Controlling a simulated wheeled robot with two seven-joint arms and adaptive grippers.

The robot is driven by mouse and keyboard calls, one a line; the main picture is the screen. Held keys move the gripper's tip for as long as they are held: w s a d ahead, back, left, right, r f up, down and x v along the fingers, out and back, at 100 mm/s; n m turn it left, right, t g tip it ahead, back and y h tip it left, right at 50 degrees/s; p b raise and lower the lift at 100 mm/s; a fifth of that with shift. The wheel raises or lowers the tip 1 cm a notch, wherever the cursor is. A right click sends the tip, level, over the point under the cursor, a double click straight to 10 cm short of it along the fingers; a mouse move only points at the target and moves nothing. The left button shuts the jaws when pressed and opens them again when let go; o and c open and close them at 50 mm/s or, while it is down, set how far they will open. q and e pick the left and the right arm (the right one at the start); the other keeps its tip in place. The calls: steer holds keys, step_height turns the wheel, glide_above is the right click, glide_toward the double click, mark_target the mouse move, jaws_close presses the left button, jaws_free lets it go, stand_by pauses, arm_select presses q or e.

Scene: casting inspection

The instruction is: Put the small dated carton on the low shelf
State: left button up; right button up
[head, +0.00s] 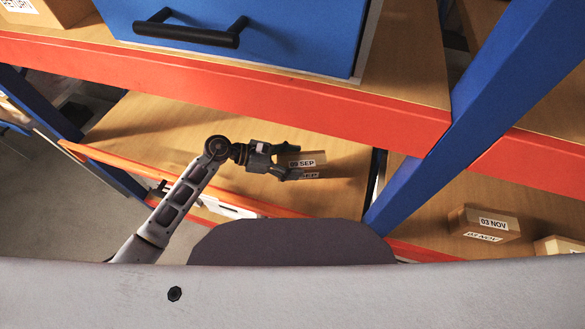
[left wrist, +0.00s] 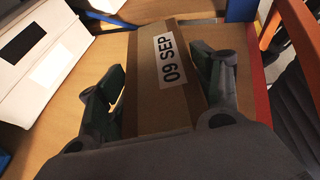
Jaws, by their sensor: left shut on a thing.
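The small carton (head: 308,158) is brown cardboard with a white label reading "09 SEP". My left gripper (head: 285,163) is shut on it, one finger on each side, over the low shelf (head: 140,115). In the left wrist view, the carton (left wrist: 160,110) fills the space between the fingers of my left gripper (left wrist: 165,95), and its label faces the camera. I cannot tell whether the carton touches the shelf board. My right gripper is in neither view.
An orange-red beam (head: 250,88) and a blue drawer unit (head: 240,35) stand above the low shelf. A blue upright (head: 480,110) separates it from the right bay, where a "03 NOV" carton (head: 475,223) sits. The shelf's left part is bare.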

arm_select(q)
steer(key=shift+f, duration=1.8)
steer(key=o, duration=1.4)
steer(key=shift+f, duration=0.1)
steer(key=shift+o, duration=0.2)
